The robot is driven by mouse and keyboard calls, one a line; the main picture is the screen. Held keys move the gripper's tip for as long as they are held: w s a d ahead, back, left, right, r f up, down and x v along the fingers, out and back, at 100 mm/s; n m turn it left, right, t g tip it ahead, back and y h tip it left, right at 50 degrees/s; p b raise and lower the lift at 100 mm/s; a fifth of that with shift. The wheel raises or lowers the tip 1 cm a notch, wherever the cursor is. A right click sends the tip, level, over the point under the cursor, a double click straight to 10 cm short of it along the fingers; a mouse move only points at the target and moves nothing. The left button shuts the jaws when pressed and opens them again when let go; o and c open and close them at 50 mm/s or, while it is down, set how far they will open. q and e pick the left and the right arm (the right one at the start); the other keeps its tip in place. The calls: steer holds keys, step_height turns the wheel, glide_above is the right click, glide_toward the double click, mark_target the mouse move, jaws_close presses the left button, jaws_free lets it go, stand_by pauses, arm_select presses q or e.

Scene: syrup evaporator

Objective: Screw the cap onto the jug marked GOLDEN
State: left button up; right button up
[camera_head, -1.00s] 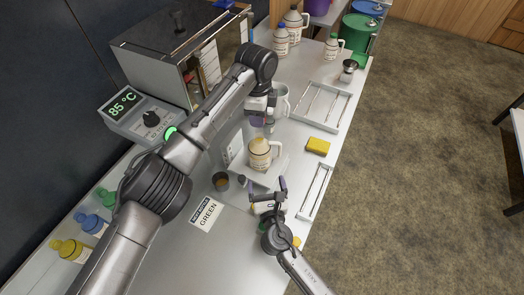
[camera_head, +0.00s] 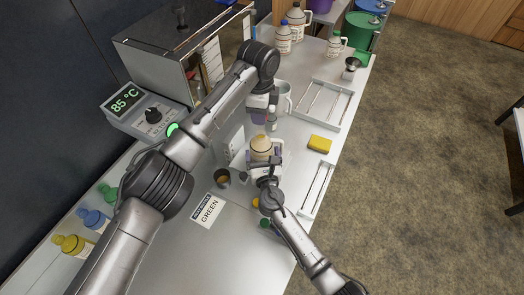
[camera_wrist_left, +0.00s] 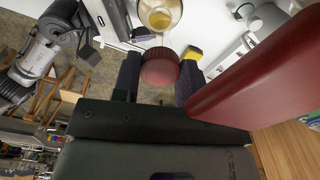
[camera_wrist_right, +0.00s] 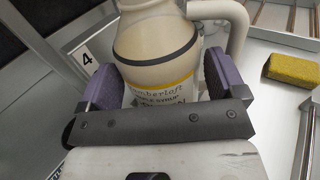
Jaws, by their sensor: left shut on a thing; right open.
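My left gripper (camera_head: 260,116) is above and beyond the jug in the head view. In the left wrist view it (camera_wrist_left: 158,80) is shut on a dark red ribbed cap (camera_wrist_left: 160,67). The cap is apart from the jug.
A card reading GREEN (camera_head: 208,210) lies at the front. A small cup (camera_head: 221,176) stands left of the jug. A yellow sponge (camera_head: 319,143) and metal trays (camera_head: 327,82) lie to the right. Other jugs (camera_head: 296,22) stand at the back. A large red shape (camera_wrist_left: 250,75) fills the left wrist view's right.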

mark_target(261, 134)
steer(key=shift+w+a, duration=0.15)
steer(key=shift+w, duration=0.8)
steer(key=shift+c, duration=0.2)
steer(key=c, duration=0.9)
arm_select(q)
steer(key=shift+f, duration=2.5)
